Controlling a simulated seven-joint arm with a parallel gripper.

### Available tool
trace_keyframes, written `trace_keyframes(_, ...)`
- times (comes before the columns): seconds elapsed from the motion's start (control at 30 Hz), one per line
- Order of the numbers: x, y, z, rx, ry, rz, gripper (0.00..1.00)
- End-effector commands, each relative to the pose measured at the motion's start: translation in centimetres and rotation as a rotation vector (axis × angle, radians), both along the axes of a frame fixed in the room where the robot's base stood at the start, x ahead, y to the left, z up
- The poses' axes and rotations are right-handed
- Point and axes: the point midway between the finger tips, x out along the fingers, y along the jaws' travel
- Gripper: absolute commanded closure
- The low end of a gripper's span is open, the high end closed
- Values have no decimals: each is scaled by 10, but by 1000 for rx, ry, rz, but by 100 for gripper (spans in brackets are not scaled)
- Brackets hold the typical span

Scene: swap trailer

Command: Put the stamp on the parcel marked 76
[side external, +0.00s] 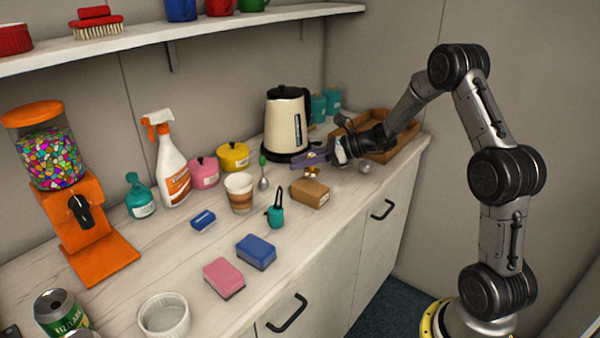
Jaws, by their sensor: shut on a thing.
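My gripper (308,160) is over the counter, in front of the kettle, with its purplish fingers pointing left. It is shut on a small pale and brown thing that looks like the stamp (310,172); the fingers hide part of it. A small brown parcel (309,194) lies on the counter just below the fingers. The held thing is close above the parcel's back edge; I cannot tell whether they touch. A pale label shows on the parcel, but no number is readable. A wooden tray (398,149) stands behind my wrist at the back right.
A cream kettle (285,122) stands close behind the gripper. A teal bottle with a black top (275,215), a striped cup (239,193) and a spoon-like thing (263,176) stand left of the parcel. Sponges (256,251) lie nearer the front. The counter's front edge is close to the parcel.

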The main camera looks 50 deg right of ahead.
Motion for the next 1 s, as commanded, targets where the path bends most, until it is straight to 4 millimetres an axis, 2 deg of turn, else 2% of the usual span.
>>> trace_keyframes(0.1, 6, -1, -8, 0, 0, 1, 100)
trace_keyframes(0.33, 5, -1, -36, 2, 1, 0, 100)
trace_keyframes(0.7, 5, -1, -40, 0, 0, 1, 100)
trace_keyframes(0.73, 5, -1, -40, 0, 0, 1, 69)
trace_keyframes(0.9, 5, -1, -40, -1, 0, 0, 41)
trace_keyframes(1.0, 5, -1, -39, 0, 0, 0, 41)
